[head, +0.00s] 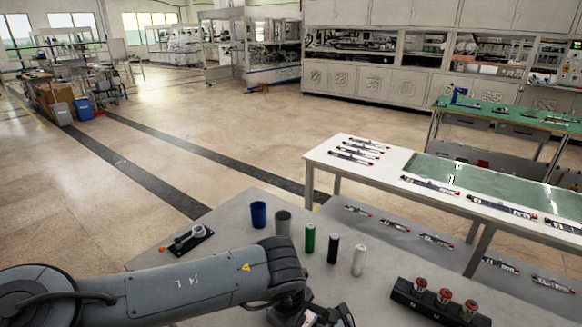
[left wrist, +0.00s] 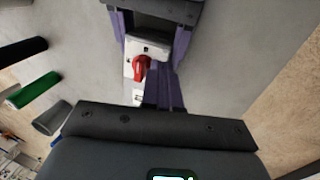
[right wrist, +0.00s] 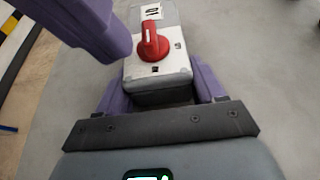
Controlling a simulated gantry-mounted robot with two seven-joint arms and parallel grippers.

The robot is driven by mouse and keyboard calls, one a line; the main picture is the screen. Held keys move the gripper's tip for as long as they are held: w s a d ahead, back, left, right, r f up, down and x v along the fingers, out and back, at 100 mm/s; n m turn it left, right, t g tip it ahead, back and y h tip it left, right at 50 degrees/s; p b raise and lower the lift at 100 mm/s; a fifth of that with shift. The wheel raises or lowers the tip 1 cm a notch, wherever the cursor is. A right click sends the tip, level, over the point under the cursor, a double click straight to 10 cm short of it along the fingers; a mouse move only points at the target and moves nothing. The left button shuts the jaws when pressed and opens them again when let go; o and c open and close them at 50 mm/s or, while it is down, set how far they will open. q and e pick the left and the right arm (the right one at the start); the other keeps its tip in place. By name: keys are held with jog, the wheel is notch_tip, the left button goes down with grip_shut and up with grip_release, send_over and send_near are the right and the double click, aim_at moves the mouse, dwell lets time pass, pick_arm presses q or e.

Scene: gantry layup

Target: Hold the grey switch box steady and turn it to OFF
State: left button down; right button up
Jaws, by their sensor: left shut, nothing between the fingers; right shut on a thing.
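The switch box (right wrist: 158,70) has a light grey face and a red rotary knob (right wrist: 152,42) with a white mark, which points toward a small label (right wrist: 151,12) I cannot read. My right gripper (right wrist: 160,72) is shut on the box, one purple finger along each side. In the left wrist view the box (left wrist: 148,46) and knob (left wrist: 140,67) lie ahead of my left gripper (left wrist: 160,78). Its purple fingers are shut and empty, with their tips close beside the knob; I cannot tell whether they touch. In the head view the box is mostly hidden at the bottom edge.
On the grey table stand a blue cup (head: 259,214), a grey cup (head: 283,222), and green (head: 310,238), black (head: 333,248) and white (head: 358,260) cylinders. A black rack (head: 407,296) with red-topped pieces is at right. A black pad (head: 203,238) lies at left.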

pick_arm(q)
jog(key=shift+w+d+v, duration=0.15)
jog(key=shift+w+v, duration=0.05)
jog(key=shift+v, duration=0.75)
jog(key=shift+w+d+v, duration=0.1)
jog(key=shift+w+v, duration=0.05)
jog(key=shift+v, duration=0.85)
jog(key=shift+w+d+v, duration=0.15)
jog(key=shift+w+v, duration=0.05)
jog(key=shift+v, duration=0.75)
jog(key=shift+r, duration=0.2)
jog(key=shift+w+a+f, duration=0.2)
jog(key=shift+a+f, duration=0.15)
jog(key=shift+f, duration=0.65)
jog(key=shift+w+a+f, duration=0.15)
jog(key=shift+a+f, duration=0.15)
jog(key=shift+f, duration=0.7)
jog(key=shift+w+a+f, duration=0.2)
jog(key=shift+a+f, duration=0.15)
jog(key=shift+f, duration=0.65)
jog(key=shift+w+d, duration=0.3)
jog(key=shift+d, duration=0.2)
jog(key=shift+s+d, duration=0.45)
jog(key=shift+d, duration=0.15)
jog(key=shift+s+a, duration=0.15)
jog(key=shift+s, duration=0.25)
